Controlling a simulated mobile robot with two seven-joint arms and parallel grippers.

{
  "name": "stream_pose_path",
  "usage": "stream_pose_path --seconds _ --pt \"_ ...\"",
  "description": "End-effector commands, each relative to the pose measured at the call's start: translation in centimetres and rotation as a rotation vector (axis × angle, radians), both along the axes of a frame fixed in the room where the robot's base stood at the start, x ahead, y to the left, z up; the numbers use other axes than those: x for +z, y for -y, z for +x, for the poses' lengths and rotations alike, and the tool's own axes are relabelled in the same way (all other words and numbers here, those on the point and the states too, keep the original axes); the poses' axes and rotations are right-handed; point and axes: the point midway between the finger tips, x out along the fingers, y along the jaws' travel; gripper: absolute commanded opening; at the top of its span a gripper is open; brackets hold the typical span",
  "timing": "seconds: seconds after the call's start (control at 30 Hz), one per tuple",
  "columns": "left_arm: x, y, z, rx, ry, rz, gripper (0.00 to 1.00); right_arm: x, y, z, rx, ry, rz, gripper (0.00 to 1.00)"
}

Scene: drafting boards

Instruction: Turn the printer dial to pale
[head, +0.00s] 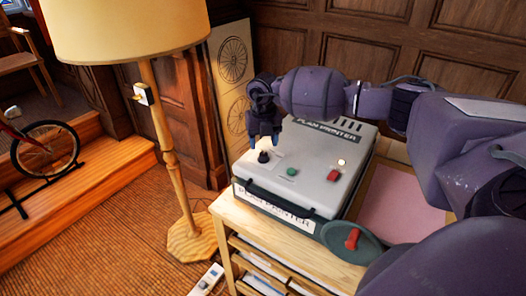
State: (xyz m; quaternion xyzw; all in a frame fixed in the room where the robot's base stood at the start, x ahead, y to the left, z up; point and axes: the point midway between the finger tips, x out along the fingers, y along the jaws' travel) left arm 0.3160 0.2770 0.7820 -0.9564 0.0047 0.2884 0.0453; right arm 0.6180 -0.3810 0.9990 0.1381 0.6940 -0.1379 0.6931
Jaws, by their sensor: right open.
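The plan printer (315,160) is a light grey box with a dark name plate, standing on a wooden cabinet. Its black dial (263,157) sits at the left of the top panel; which mark it points at is too small to read. My right gripper (264,140) points down just above the dial, with its fingers open. It hides part of the panel behind the dial. I cannot tell whether the fingers touch the dial. My left gripper is not in view.
A green button (292,171), a red switch (333,175) and a lit lamp (341,162) are on the panel. A green wheel with a red handle (352,239) is at the printer's front right. A floor lamp (168,150) stands close on the left. Pink paper (398,203) lies right of the printer.

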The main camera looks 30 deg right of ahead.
Motion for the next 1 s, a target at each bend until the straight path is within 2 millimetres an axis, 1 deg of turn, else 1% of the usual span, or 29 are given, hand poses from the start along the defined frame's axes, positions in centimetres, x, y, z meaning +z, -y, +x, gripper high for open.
stream_pose_path --seconds 0.03,0.1,0.3,0.47,0.7,0.87,1.0 --pt "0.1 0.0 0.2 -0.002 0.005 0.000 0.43 -0.9 0.0 0.0 -0.001 -0.002 0.000 0.56" --pt "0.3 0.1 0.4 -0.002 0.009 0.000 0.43 -1.9 0.0 0.0 0.000 -0.001 -0.001 0.56" --pt "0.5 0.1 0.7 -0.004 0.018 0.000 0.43 -3.8 0.0 0.0 -0.001 0.000 0.001 0.56" --pt "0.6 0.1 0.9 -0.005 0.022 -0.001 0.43 -4.3 0.0 0.0 0.000 0.001 0.000 0.56" --pt "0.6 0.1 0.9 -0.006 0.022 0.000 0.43 -4.3 0.0 0.0 0.000 0.001 0.000 0.56" --pt "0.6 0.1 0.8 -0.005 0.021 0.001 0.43 -4.3 0.0 0.0 0.000 0.001 0.000 0.32" --pt "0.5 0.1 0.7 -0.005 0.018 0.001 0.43 -4.3 0.0 0.0 0.000 0.001 0.000 0.10"
